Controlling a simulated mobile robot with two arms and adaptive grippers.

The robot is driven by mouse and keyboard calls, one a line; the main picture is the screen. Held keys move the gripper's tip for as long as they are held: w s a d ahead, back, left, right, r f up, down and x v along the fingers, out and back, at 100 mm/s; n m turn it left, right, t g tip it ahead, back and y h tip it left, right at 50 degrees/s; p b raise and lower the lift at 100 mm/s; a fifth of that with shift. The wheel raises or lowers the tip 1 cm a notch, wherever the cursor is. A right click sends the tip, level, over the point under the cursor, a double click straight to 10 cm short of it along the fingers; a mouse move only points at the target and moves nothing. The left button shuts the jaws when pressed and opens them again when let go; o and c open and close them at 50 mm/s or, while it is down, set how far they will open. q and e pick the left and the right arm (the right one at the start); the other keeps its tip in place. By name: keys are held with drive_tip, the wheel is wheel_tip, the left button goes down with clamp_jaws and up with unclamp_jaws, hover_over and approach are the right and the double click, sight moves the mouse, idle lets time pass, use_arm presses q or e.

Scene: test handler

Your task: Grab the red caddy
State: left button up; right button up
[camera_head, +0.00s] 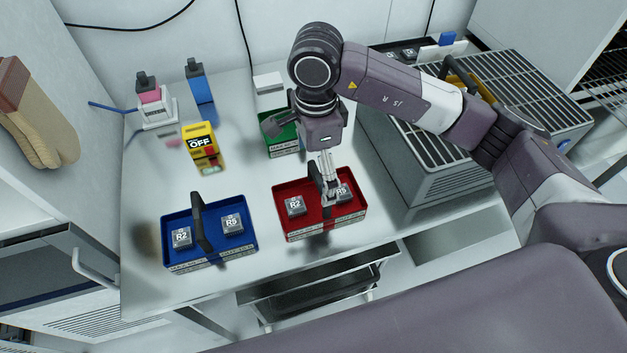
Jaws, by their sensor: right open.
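The red caddy (284,235) stands on the white table, right of the blue caddy. It holds two grey blocks, marked R2 (295,205) and R5 (343,192). Its dark handle (316,179) rises across the middle. My right gripper (328,196) points down over the red caddy, with its fingers at the handle, partly hiding it and the R5 block. The gripper is open. I cannot tell whether its fingers touch the handle. My left gripper is not in view.
A blue caddy (207,259) with two blocks stands to the left. A green caddy (285,147) is behind my right gripper. A yellow OFF box (202,140) stands at the back left. A grey machine with a slatted top (520,95) borders the table (150,285) on the right.

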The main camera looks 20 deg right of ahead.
sight(320, 181)
drive_tip(key=shift+s+f, duration=0.15)
drive_tip(key=shift+f, duration=0.35)
drive_tip(key=f, duration=0.1)
drive_tip(key=f+p, duration=0.1)
drive_tip(key=s+f+p, duration=0.1)
drive_tip(key=shift+d+f, duration=0.1)
drive_tip(key=shift+d, duration=0.15)
wheel_tip(320, 181, down, 2)
drive_tip(key=shift+f+p, duration=0.2)
drive_tip(key=shift+p, duration=0.25)
drive_tip(key=shift+f, duration=0.35)
drive_tip(key=shift+w, duration=0.1)
drive_tip(key=c, duration=1.1)
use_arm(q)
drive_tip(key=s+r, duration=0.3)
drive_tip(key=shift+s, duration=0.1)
use_arm(e)
drive_tip(key=shift+c, duration=0.3)
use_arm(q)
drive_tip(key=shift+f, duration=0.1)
use_arm(e)
drive_tip(key=shift+r, duration=0.15)
